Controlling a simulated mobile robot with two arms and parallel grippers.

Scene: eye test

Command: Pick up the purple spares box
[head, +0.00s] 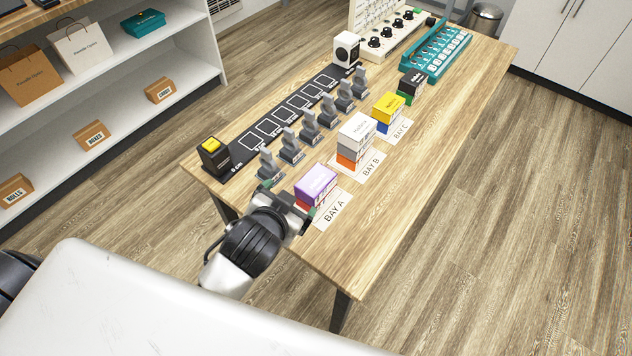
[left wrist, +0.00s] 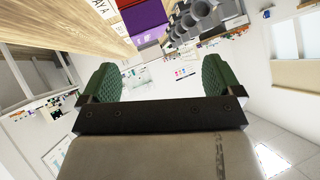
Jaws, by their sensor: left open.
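The purple spares box (head: 317,181) has a white patterned end and sits on top of a red box (head: 303,199) at the card marked BAY A (head: 334,210) on the wooden table. My left gripper (head: 289,199) is open and empty, at the near left side of this stack. In the left wrist view the purple box (left wrist: 147,19) shows at the top, beyond the open green fingers (left wrist: 158,76), and it is not between them. Its far side is hidden in both views. My right gripper is not in view.
A row of grey fixtures (head: 311,127) stands left of the stacks. The table's right side (head: 420,165) is clear.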

